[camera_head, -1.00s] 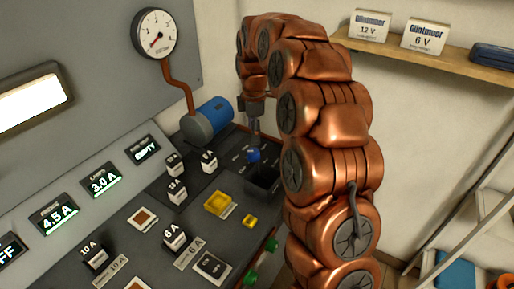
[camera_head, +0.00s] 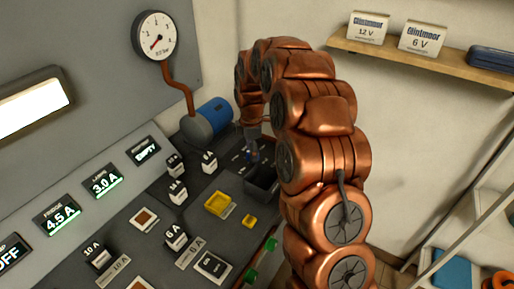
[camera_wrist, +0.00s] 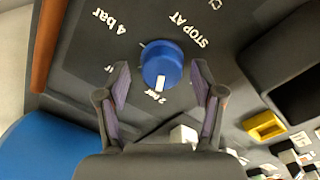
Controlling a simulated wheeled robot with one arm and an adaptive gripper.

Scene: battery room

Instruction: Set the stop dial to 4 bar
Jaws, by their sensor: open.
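The blue stop dial (camera_wrist: 162,62) sits on the dark panel between the fingers of my gripper (camera_wrist: 161,77) in the wrist view. The fingers are open, one on each side of the dial, with gaps visible. The dial's white mark points at the "2 bar" label (camera_wrist: 155,95). The "4 bar" label (camera_wrist: 109,21) is at the upper left, and "STOP AT" (camera_wrist: 189,30) is at the upper right. In the head view, my gripper (camera_head: 252,151) is low at the panel and hides most of the dial.
A blue and grey pump (camera_head: 207,121) stands left of my gripper. A pipe joins it to a round gauge (camera_head: 154,36), its needle near the low end. A dark open bin (camera_head: 262,187) is close to the dial. Several white-topped switches and a yellow block (camera_head: 218,203) are nearer.

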